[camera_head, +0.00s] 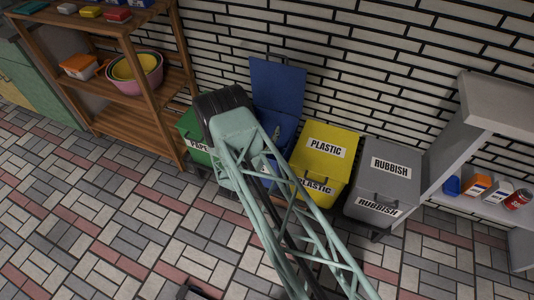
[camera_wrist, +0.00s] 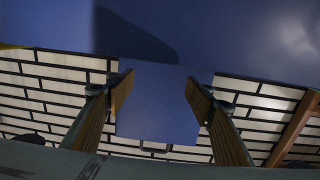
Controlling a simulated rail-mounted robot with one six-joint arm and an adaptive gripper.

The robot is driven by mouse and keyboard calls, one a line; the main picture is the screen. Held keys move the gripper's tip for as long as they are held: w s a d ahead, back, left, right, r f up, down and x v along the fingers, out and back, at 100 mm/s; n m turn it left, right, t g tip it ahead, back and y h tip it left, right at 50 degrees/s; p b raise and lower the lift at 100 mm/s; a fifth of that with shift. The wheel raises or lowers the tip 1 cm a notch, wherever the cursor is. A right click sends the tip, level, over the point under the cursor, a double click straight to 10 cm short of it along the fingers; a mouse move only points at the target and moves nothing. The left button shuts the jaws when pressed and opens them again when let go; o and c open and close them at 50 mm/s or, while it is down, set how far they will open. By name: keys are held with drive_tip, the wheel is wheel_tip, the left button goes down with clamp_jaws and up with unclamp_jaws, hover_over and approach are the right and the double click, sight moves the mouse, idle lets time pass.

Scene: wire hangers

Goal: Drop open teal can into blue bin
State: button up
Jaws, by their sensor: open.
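The blue bin (camera_head: 282,128) stands against the brick wall with its blue lid (camera_head: 278,85) raised upright. My arm hides part of the bin's left and front. In the wrist view, my gripper (camera_wrist: 158,80) is open, with its two fingers spread and nothing seen between them. Behind them is a blue panel (camera_wrist: 157,105) with a dark handle, and a large blue surface (camera_wrist: 230,30) with a shadow fills the top. In the head view my gripper's fingers are hidden behind my arm. I see no teal can in either view; the bin's inside is hidden.
A green paper bin (camera_head: 190,125) stands left of the blue bin. A yellow plastic bin (camera_head: 322,160) and a grey rubbish bin (camera_head: 382,185) stand to its right. A wooden shelf (camera_head: 150,110) is at left, a grey shelf (camera_head: 495,105) at right. Tiled floor in front is mostly clear.

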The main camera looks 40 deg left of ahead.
drive_tip(key=v, duration=0.8)
drive_tip(key=shift+s, duration=0.3)
drive_tip(key=shift+d, duration=0.1)
idle(0.5)
